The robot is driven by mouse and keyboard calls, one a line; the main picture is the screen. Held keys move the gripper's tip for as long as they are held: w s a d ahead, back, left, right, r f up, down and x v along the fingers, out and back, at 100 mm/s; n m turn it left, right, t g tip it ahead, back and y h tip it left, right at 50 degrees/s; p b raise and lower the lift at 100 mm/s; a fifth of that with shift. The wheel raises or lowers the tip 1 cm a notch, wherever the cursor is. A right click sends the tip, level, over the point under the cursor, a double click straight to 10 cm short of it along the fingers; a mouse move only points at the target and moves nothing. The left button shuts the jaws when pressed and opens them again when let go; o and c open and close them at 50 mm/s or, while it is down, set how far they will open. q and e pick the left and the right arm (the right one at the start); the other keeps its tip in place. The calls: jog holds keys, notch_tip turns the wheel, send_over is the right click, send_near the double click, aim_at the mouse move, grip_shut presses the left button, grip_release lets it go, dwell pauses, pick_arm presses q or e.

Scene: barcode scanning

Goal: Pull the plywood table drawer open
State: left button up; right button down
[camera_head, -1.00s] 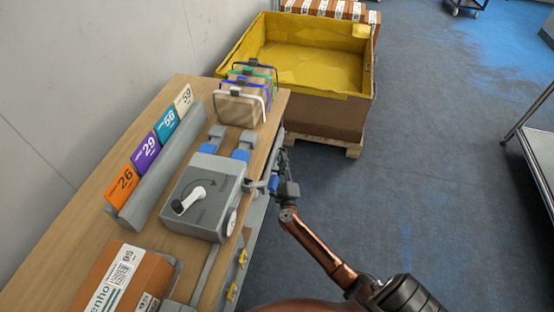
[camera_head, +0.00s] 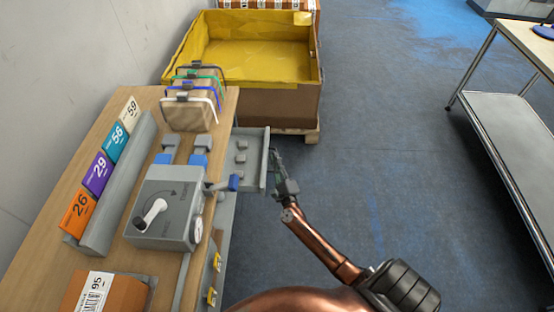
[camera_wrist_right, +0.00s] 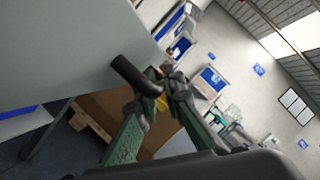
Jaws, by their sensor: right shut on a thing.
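The plywood table (camera_head: 115,110) runs along the wall at left. Its grey drawer (camera_head: 253,172) sticks out from the right side, partly open, with small grey pieces inside. My right gripper (camera_head: 275,158) is at the drawer's outer face. In the right wrist view, the pale drawer front (camera_wrist_right: 75,45) fills the upper left and its dark bar handle (camera_wrist_right: 133,74) lies at the fingertips of my right gripper (camera_wrist_right: 162,84), which is shut on it. The fingers hide part of the handle. My left gripper is not in view.
A grey device with a crank (camera_head: 160,215) and a bundle of strapped brown parcels (camera_head: 190,115) are on the table. A yellow-lined crate (camera_head: 270,98) on a pallet stands behind the drawer. A metal shelf cart (camera_head: 505,130) is at right. Floor between is clear.

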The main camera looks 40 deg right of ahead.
jog(key=c, duration=2.3)
grip_release()
jog(key=v, duration=1.2)
jog(key=shift+s, duration=0.1)
